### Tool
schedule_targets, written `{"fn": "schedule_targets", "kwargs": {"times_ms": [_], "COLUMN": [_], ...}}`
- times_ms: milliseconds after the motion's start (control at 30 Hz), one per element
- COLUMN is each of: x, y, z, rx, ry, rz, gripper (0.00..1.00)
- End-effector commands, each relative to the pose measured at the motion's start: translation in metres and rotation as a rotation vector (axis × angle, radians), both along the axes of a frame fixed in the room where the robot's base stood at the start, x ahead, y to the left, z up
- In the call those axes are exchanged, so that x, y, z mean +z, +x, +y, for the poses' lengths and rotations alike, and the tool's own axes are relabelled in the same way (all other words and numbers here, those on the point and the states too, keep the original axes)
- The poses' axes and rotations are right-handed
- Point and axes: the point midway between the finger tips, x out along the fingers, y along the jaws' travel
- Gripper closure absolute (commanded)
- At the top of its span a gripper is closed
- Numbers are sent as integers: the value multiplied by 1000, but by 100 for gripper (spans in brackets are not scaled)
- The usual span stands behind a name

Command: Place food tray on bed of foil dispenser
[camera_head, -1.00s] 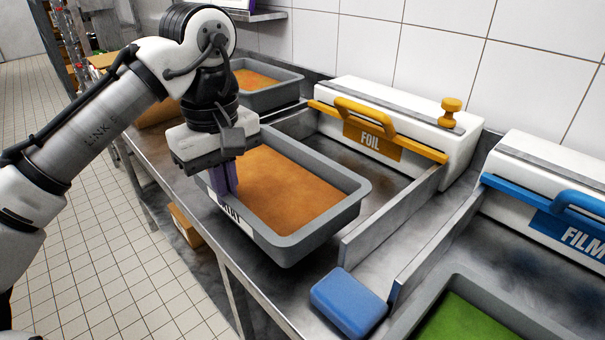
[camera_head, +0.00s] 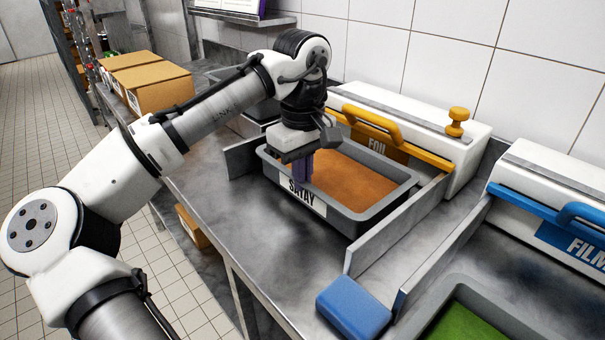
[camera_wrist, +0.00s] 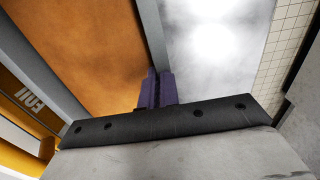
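The grey food tray (camera_head: 372,221) with orange-brown food and a "SATAY" label lies on the metal bed (camera_head: 268,173) in front of the foil dispenser (camera_head: 425,128), between its upright side walls. My gripper (camera_head: 302,178) is at the tray's near left wall, its purple fingers on either side of the rim. In the wrist view the fingers (camera_wrist: 155,90) are close together over the tray's wall (camera_wrist: 152,35). The tray looks level. Whether its underside touches the bed is hidden.
The film dispenser (camera_head: 560,205) stands at the right, with a green-filled tray (camera_head: 425,325) before it. A blue block (camera_head: 353,308) lies at the counter's front. Cardboard boxes (camera_head: 160,88) stand at the back left. The counter in front of the tray is clear.

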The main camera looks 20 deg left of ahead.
Motion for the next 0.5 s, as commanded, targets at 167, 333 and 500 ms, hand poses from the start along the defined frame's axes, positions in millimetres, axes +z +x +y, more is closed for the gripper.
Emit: {"fn": "schedule_targets", "kwargs": {"times_ms": [167,333,500], "x": [-2,-3,-6], "y": [0,0,0], "z": [0,0,0], "rx": [0,-1,-1], "ry": [-1,-2,-1], "rz": [-3,-3,0], "gripper": [100,100,86]}}
